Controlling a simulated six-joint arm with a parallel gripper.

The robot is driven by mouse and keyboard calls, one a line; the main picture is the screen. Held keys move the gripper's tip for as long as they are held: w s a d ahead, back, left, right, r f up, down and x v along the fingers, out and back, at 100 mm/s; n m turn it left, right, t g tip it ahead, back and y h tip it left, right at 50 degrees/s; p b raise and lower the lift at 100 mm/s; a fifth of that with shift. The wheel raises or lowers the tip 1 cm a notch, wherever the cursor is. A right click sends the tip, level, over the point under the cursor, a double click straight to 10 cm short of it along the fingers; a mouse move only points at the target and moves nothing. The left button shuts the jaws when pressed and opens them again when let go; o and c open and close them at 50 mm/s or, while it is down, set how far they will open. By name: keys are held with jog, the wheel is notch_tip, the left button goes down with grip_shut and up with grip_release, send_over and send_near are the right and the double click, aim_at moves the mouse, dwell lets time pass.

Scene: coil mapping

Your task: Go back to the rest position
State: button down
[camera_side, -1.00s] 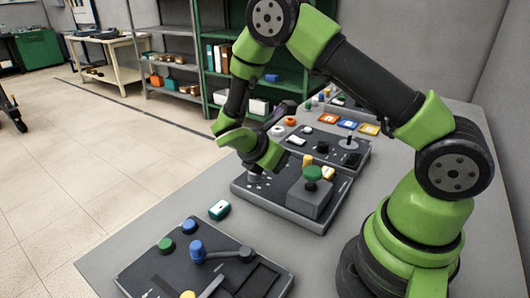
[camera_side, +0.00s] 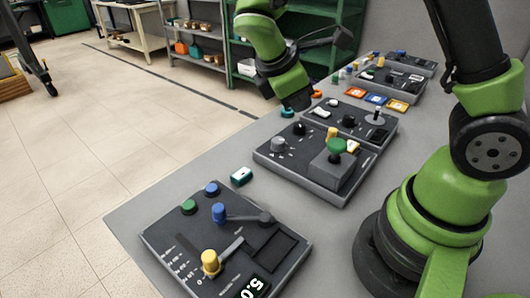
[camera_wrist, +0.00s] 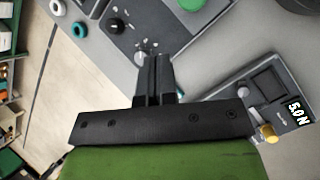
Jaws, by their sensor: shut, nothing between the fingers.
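My gripper (camera_wrist: 155,75) shows in the wrist view with its two dark fingers together and nothing between them. In the side view the wrist end of my green and black arm hangs above the far left edge of the table, and the fingertips are hard to make out. Below and to its right is a dark panel (camera_side: 268,153) with a grey knob (camera_side: 278,144), a black knob (camera_side: 299,128) and a green-topped knob on a grey box (camera_side: 333,176). My gripper is apart from the panel.
A nearer panel (camera_side: 160,243) has blue and green buttons, a blue-handled lever (camera_side: 219,212), a yellow-handled slider (camera_side: 210,262) and a display reading 5.0. A teal-and-white block (camera_side: 241,176) lies between the panels. More panels and coloured tiles (camera_side: 376,98) lie farther back. Green shelving (camera_side: 345,40) stands behind.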

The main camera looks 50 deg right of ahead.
jog(key=s+a+r+m+t+y, duration=0.3)
jog(key=s+r+m+t+y, duration=0.1)
jog(key=s+r+m, duration=0.2)
jog(key=s+a+r+m+t+y, duration=0.3)
jog(key=s+r+m+t+y, duration=0.1)
jog(key=m, duration=0.4)
notch_tip(320, 180, up, 2)
jog(key=shift+s+a+r+t, duration=0.25)
jog(key=shift+s+t, duration=0.25)
jog(key=shift+s, duration=0.75)
